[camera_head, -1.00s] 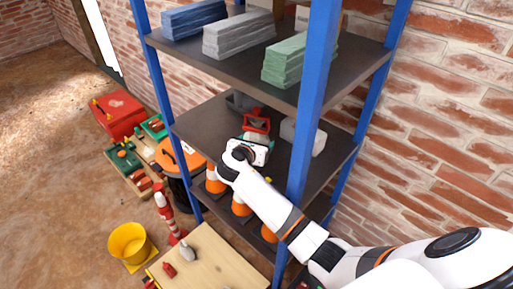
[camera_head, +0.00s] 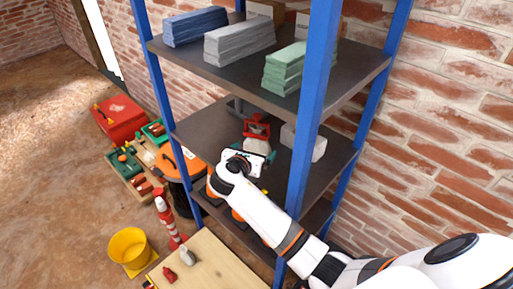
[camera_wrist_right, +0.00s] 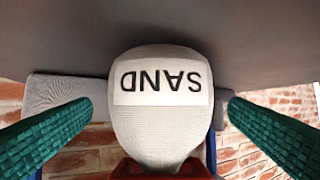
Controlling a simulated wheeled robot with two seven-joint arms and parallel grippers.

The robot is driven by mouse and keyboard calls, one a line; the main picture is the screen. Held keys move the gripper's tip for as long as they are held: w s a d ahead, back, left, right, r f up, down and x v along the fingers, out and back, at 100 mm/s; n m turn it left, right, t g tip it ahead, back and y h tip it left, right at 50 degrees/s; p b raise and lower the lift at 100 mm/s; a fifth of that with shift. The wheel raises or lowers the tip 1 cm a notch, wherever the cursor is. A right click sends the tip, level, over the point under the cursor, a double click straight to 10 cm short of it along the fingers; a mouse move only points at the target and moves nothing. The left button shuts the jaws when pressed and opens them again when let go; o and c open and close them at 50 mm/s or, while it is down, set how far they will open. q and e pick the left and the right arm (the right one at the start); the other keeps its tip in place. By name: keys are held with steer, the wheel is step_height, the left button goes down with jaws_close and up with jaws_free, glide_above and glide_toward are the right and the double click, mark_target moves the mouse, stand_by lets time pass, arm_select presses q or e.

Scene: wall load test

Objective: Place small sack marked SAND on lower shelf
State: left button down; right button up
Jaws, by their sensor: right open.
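The small whitish sack (camera_head: 257,146) rests on the middle shelf board (camera_head: 200,128) of the blue-post rack. In the right wrist view the sack (camera_wrist_right: 162,125) shows upside down, its white label reading SAND. My right gripper (camera_head: 247,158) is in front of the sack, at the board's front side. Its two green fingers are open, one on each side of the sack, with a gap on both sides. The gripper hides part of the sack in the head view. My left gripper is not in view.
A red item (camera_head: 257,125) stands behind the sack and a pale block (camera_head: 303,141) to its right. A blue post (camera_head: 312,110) stands close to my right arm. Orange cones are partly visible below.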

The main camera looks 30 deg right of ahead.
steer(key=v, duration=0.8)
steer(key=shift+s+a, duration=0.1)
steer(key=shift+a, duration=0.05)
